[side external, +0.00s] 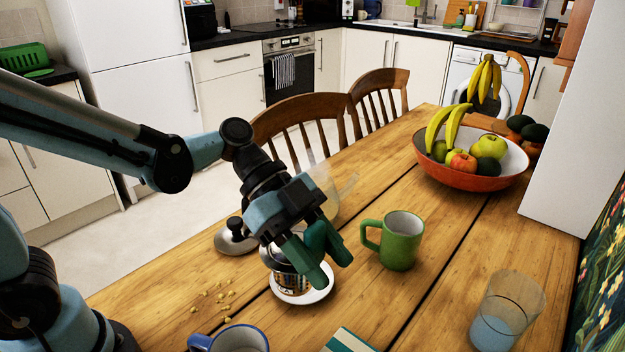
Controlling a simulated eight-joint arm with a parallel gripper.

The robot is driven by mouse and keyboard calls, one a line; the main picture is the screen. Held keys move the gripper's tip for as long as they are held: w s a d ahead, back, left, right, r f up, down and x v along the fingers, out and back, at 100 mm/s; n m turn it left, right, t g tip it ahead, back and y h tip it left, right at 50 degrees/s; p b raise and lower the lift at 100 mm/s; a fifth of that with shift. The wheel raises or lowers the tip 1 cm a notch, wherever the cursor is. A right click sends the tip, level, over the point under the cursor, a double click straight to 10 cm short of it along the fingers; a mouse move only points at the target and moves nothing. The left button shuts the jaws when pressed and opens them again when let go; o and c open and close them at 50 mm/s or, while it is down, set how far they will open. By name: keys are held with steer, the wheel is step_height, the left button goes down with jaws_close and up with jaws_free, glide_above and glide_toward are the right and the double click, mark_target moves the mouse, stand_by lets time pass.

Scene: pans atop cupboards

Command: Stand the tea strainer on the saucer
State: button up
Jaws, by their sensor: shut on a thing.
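My gripper (331,268) points down over the white saucer (322,293) near the middle of the table. Its green fingers are shut on a small, dark and shiny patterned piece (290,282), which I take to be the tea strainer. The fingers hide much of it. It looks upright and within the saucer's rim, but I cannot tell whether its base touches the saucer.
A green mug (400,242) stands right of the saucer. A silver lid-like piece (236,240) and a clear glass vessel (328,190) are behind my gripper. A blue-rimmed mug (238,341), a glass (507,310) and a fruit bowl (470,175) stand around.

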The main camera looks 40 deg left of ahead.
steer(key=shift+w+a+f, duration=0.7)
steer(key=shift+w+f, duration=0.3)
steer(key=shift+f, duration=0.4)
steer(key=shift+w+a+f, duration=0.7)
steer(key=shift+w+f, duration=0.3)
steer(key=shift+f, duration=0.45)
steer(key=shift+w+a+f, duration=0.7)
steer(key=shift+w+f, duration=0.3)
steer(key=shift+f, duration=0.4)
steer(key=o, duration=1.1)
steer(key=shift+f, duration=0.1)
